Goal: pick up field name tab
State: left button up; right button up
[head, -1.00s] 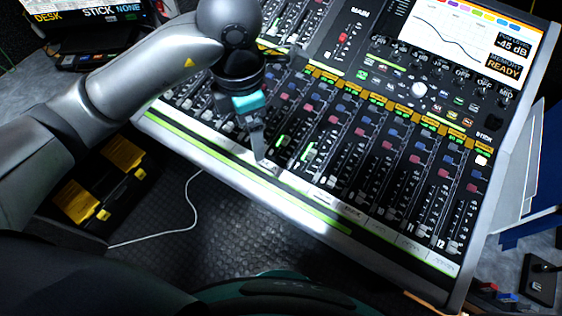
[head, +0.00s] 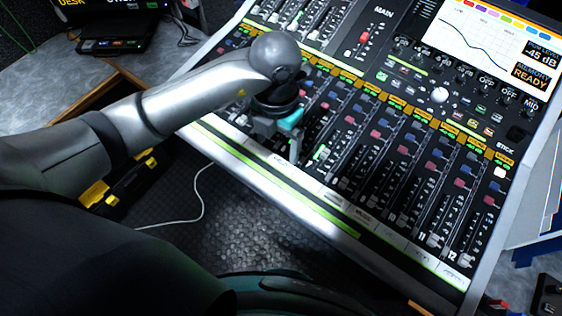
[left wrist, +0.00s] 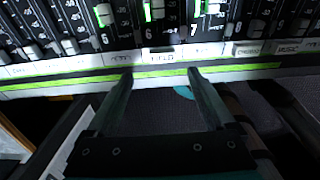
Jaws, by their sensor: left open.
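The field name tab (left wrist: 161,57) is a small pale label on the white strip along the mixing desk's front edge, below the fader numbered 6. My left gripper (left wrist: 160,75) is open and empty, its two dark fingers pointing at the strip. The tab lies between and just beyond the fingertips in the left wrist view; I cannot tell whether they touch the desk. In the head view my left gripper (head: 295,160) is at the strip's left part, where the tab's lettering is too small to read. My right gripper is in neither view.
The mixing desk (head: 395,238) carries several faders and more name tabs along the strip, including a music tab (left wrist: 288,46). A green line runs along its front edge. A black and yellow case (head: 128,185) and a white cable (head: 203,195) lie below left.

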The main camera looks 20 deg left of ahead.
aim_at(279, 164)
pick_arm(q)
jog(key=shift+s+d+f+b, duration=0.1)
jog(key=shift+f+b, duration=0.15)
jog(key=shift+f, duration=1.3)
jog(key=shift+s+d+f+b, duration=0.1)
jog(key=shift+f+b, duration=0.15)
jog(key=shift+f, duration=1.3)
jog(key=shift+c, duration=0.2)
grip_shut()
